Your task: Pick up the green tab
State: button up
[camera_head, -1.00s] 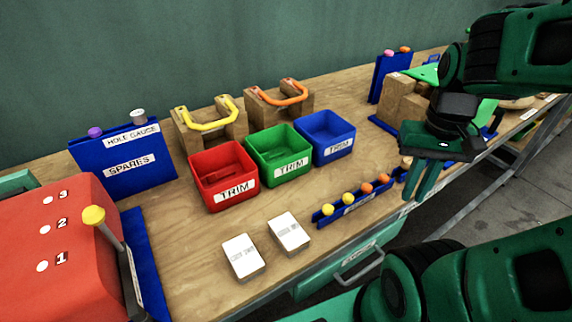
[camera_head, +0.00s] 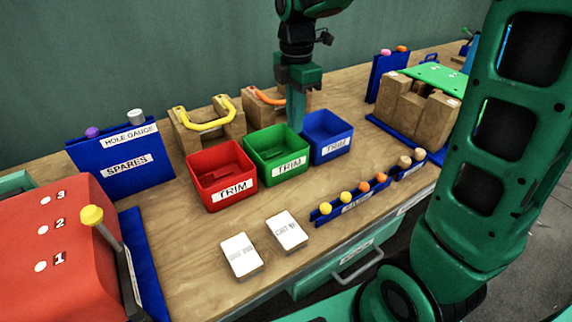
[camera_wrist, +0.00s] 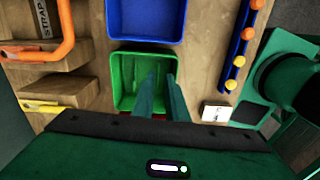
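The green bin (camera_head: 250,164), labelled TRIM, stands between a red bin and a blue bin. A dark green shape (camera_head: 281,152) lies low inside it; I cannot tell for sure that this is the green tab. My gripper (camera_head: 296,126) points down over the bin's back right side. In the wrist view the green bin (camera_wrist: 117,84) lies beyond the fingers, which hide part of its inside. There my gripper (camera_wrist: 161,78) is open, its two fingers apart with nothing seen between them.
The red bin (camera_head: 201,163) and blue bin (camera_head: 338,129) flank the green one closely. Blocks with a yellow handle (camera_head: 207,122) and an orange handle (camera_head: 266,98) stand behind. White cards (camera_head: 241,255) and a rail of knobs (camera_head: 334,214) lie in front.

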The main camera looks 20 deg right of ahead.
jog(key=shift+n, duration=0.4)
jog(key=f, duration=0.5)
jog(key=shift+w+a+f, duration=0.2)
jog(key=shift+w+a, duration=0.05)
jog(key=shift+a, duration=0.15)
jog(key=shift+s+a+f, duration=0.15)
jog(key=shift+f, duration=1.2)
jog(key=shift+s+a+f, duration=0.1)
jog(key=shift+a+f, duration=0.05)
jog(key=shift+f, duration=1.2)
jog(key=shift+c, duration=0.5)
grip_shut()
jog(key=shift+r, duration=0.1)
